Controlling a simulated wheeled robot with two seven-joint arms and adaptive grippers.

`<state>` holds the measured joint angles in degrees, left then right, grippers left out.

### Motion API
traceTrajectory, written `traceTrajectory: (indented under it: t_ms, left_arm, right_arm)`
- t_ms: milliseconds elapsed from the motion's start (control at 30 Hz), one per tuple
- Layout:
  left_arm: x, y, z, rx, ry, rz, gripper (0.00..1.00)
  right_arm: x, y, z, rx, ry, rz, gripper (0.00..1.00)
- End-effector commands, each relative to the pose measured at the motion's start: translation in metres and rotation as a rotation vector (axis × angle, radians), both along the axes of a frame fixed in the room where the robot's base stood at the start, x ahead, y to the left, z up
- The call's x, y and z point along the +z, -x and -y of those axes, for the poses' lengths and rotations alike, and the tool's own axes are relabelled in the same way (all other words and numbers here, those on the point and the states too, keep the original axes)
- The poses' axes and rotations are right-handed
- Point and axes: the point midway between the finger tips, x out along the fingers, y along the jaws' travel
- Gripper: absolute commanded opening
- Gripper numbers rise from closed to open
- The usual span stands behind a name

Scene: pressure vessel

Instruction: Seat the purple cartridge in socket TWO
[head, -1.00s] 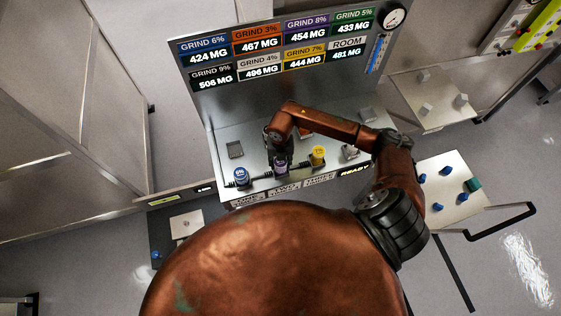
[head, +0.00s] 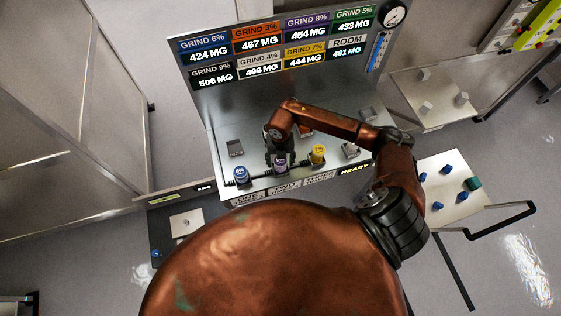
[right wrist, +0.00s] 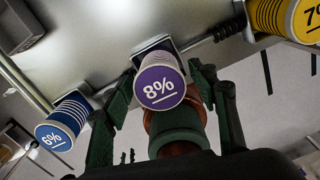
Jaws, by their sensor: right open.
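The purple cartridge (head: 280,164), marked 8%, stands in the middle position of the row, above the label TWO. In the right wrist view the purple cartridge (right wrist: 160,86) has its base at a dark square socket (right wrist: 153,45). Whether it is fully down cannot be told. My right gripper (head: 278,156) is at the cartridge. In the right wrist view its green fingers (right wrist: 163,74) stand open on either side, with a gap visible. My left gripper is not in view.
A blue 6% cartridge (head: 241,175) stands to the left, a yellow 7% one (head: 318,154) to the right, both close by. A panel of readings (head: 285,90) rises behind. A side table (head: 450,205) holds several blue pieces. The bench's left back is mostly clear.

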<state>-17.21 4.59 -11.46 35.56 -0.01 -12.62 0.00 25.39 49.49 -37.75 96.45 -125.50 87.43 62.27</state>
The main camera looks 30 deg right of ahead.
Motion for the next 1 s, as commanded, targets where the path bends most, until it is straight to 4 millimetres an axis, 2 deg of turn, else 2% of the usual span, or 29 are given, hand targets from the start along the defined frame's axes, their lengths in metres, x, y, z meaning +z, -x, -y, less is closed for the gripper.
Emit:
traceTrajectory:
  t_ms: [500, 700, 1000]
  left_arm:
    - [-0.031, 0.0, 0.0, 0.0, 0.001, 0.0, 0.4]
    - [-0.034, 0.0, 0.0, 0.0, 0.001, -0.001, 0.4]
    - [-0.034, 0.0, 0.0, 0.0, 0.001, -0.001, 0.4]
  right_arm:
    - [0.096, -0.002, 0.001, 0.0, 0.001, 0.005, 0.54]
    - [0.112, -0.001, 0.0, 0.001, 0.001, 0.002, 0.54]
    - [0.114, -0.001, 0.0, 0.0, 0.001, 0.002, 0.54]
